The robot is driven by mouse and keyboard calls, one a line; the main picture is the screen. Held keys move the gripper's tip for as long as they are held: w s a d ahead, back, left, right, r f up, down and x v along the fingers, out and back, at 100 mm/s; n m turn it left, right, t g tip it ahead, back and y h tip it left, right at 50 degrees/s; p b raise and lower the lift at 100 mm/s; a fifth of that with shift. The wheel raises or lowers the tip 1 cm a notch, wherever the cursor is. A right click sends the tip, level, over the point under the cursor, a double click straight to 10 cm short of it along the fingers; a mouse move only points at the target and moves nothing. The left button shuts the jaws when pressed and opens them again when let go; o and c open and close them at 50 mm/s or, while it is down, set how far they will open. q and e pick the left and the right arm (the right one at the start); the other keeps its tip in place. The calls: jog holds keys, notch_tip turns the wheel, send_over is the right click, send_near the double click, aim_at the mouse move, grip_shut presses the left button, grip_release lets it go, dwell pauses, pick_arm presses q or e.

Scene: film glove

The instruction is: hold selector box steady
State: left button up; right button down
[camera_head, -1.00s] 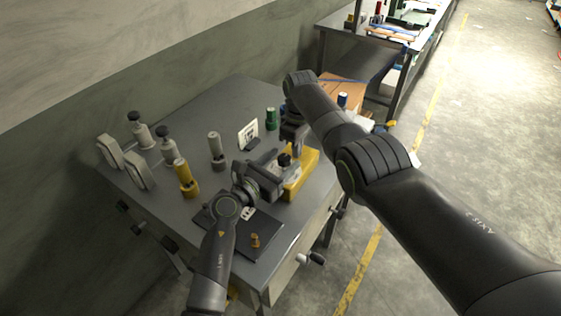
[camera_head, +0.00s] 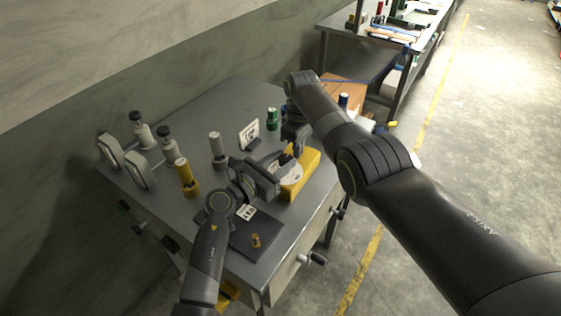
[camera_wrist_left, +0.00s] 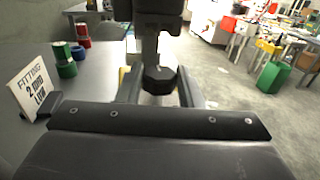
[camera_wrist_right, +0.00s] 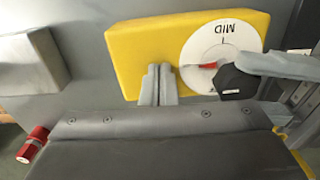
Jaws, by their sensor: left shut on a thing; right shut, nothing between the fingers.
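The selector box is a yellow block (camera_wrist_right: 150,50) with a white dial (camera_wrist_right: 210,40) marked MID, a red pointer (camera_wrist_right: 208,66) and a black knob (camera_wrist_right: 233,82). In the head view the yellow box (camera_head: 304,175) sits near the table's right edge, partly hidden by my arms. My left gripper (camera_wrist_left: 160,88) reaches in from the left, its fingers on either side of the black knob (camera_wrist_left: 160,78), over the box. My right gripper (camera_wrist_right: 159,84) is shut and empty, its fingertips overlapping the box's edge in view; I cannot tell if they touch it.
Green cylinders (camera_wrist_left: 64,60), a yellow post (camera_head: 186,178), a grey post (camera_head: 217,148) and two clamp-like fixtures (camera_head: 140,168) stand on the table. A dark mat (camera_head: 252,232) holds a small brass part (camera_head: 256,240).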

pick_arm(q)
jog(key=o, duration=1)
jog(key=shift+s+d+f, duration=0.1)
jog(key=shift+d, duration=0.05)
jog(key=shift+c, duration=0.2)
pick_arm(e)
jog(key=shift+s+d+f, duration=0.1)
jog(key=shift+f, duration=0.2)
pick_arm(q)
jog(key=v, duration=1.2)
jog(key=shift+s, duration=0.1)
jog(key=shift+w, duration=0.3)
pick_arm(e)
jog(key=shift+w+r, duration=0.35)
jog(key=shift+r, duration=0.5)
pick_arm(q)
jog(key=shift+s, duration=0.15)
pick_arm(e)
jog(key=shift+s+r, duration=0.15)
jog(key=shift+r, duration=1.6)
jog(key=shift+r, duration=0.1)
